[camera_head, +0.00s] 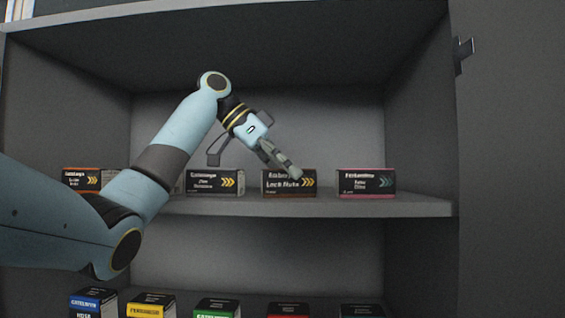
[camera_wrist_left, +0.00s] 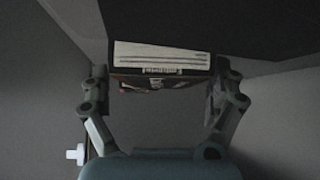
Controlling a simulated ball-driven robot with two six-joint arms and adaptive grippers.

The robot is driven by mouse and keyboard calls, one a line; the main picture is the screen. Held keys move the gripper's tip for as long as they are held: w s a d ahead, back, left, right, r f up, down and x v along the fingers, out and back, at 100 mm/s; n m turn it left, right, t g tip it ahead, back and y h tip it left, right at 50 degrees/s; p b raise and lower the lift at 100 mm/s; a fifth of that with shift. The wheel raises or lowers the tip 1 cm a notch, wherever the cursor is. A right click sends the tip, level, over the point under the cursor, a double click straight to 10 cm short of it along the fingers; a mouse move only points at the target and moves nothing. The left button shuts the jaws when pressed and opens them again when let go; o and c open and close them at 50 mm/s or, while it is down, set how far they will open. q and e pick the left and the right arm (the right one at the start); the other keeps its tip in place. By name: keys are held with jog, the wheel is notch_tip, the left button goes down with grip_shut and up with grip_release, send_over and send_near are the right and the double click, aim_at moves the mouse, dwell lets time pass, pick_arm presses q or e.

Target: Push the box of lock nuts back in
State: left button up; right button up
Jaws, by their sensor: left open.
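The box of lock nuts (camera_head: 288,184) is dark with a lettered front and orange arrows. It stands on the middle shelf (camera_head: 320,204), near the shelf's front edge. My left gripper (camera_head: 286,165) is over this box from the upper left, and its fingers overlap the box's top edge in the head view. In the left wrist view, my left gripper (camera_wrist_left: 160,75) is open, with one finger to each side of a dark printed box with a white label (camera_wrist_left: 160,56). Contact with the box cannot be told. My right gripper is not in view.
A box with a pink edge (camera_head: 366,182) stands to the right, and another dark box (camera_head: 214,182) to the left. A further box (camera_head: 82,180) is partly behind my arm. Several coloured boxes (camera_head: 215,307) line the lower shelf. The cabinet's right wall (camera_head: 418,110) bounds the space.

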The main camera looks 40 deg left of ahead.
pick_arm(q)
jog(key=c, duration=1.7)
jog(key=o, duration=1.8)
jog(key=shift+a+r, duration=0.1)
jog(key=v, duration=0.7)
jog(key=shift+s+a, duration=0.1)
